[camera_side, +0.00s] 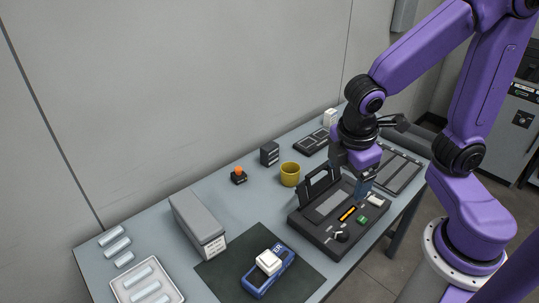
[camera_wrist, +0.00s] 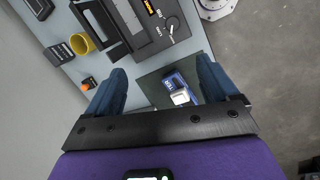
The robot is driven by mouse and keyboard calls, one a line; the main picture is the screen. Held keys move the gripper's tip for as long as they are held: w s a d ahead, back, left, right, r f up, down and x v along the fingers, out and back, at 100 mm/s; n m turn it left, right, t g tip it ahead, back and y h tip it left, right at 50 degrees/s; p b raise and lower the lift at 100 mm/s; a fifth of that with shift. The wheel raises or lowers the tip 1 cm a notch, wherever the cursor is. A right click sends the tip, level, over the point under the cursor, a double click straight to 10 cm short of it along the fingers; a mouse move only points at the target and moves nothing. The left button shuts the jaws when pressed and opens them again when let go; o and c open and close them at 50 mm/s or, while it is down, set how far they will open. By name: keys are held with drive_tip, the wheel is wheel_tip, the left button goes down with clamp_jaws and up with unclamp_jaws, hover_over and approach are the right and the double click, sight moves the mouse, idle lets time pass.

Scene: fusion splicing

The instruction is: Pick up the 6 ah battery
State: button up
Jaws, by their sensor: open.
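A small dark upright block (camera_side: 269,154) with light markings stands behind the yellow mug; it looks like the battery, but its label is too small to read. It also shows at the upper left of the wrist view (camera_wrist: 60,52), outside the fingers. My gripper (camera_side: 363,188) is above the right part of the black case, to the right of the block and well apart from it. In the wrist view my gripper (camera_wrist: 160,82) has its two blue fingers spread wide with nothing held between them.
The yellow mug (camera_side: 290,174) and an orange-topped button (camera_side: 239,175) stand near the block. The open black case (camera_side: 322,229) lies below my gripper. A blue device with a white top (camera_side: 268,270) rests on a dark mat (camera_side: 222,270). A long grey box (camera_side: 197,222) stands left.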

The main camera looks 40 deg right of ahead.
drive_tip(key=w+a+f+n+t+h, duration=0.1)
drive_tip(key=w+f+n+h, duration=0.15)
drive_tip(key=w, duration=0.65)
drive_tip(key=w+a+f+n+t+h, duration=0.1)
drive_tip(key=w+a+f+n+h, duration=0.2)
drive_tip(key=w, duration=0.7)
drive_tip(key=n+t+h, duration=0.3)
drive_tip(key=h, duration=0.2)
approach(268, 147)
drive_tip(key=shift+y, duration=0.25)
drive_tip(key=x, duration=0.4)
drive_tip(key=shift+s+d+r, duration=0.15)
drive_tip(key=shift+s+d, duration=0.1)
drive_tip(key=shift+s, duration=0.1)
drive_tip(key=shift+w+x, duration=0.25)
drive_tip(key=shift+x, duration=2.55)
drive_tip(key=shift+a, duration=0.2)
drive_tip(key=c, duration=1.5)
